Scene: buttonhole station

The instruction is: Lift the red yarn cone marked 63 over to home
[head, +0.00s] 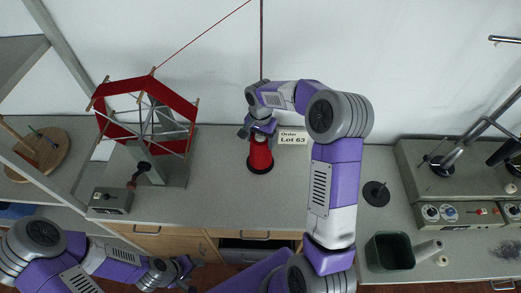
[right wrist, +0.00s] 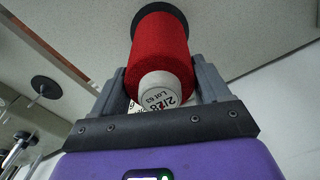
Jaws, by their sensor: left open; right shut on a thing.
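The red yarn cone (head: 260,155) is upright on or just above a dark round base on the grey bench. The right wrist view shows the red cone (right wrist: 160,45) with a pale top marked "2/28 Lot 63". My right gripper (head: 260,131) reaches it from above and is shut on its upper end, one finger on each side. Whether the cone touches the base is unclear. My left gripper (head: 185,270) is open and empty, low in the head view in front of the bench. No place labelled home is readable.
A card (head: 293,137) reading "Order Lot 63" stands behind the cone. A red yarn reel (head: 150,112) stands left. An empty dark peg disc (head: 376,194), a green bin (head: 390,251) and a machine (head: 460,213) with knobs are right.

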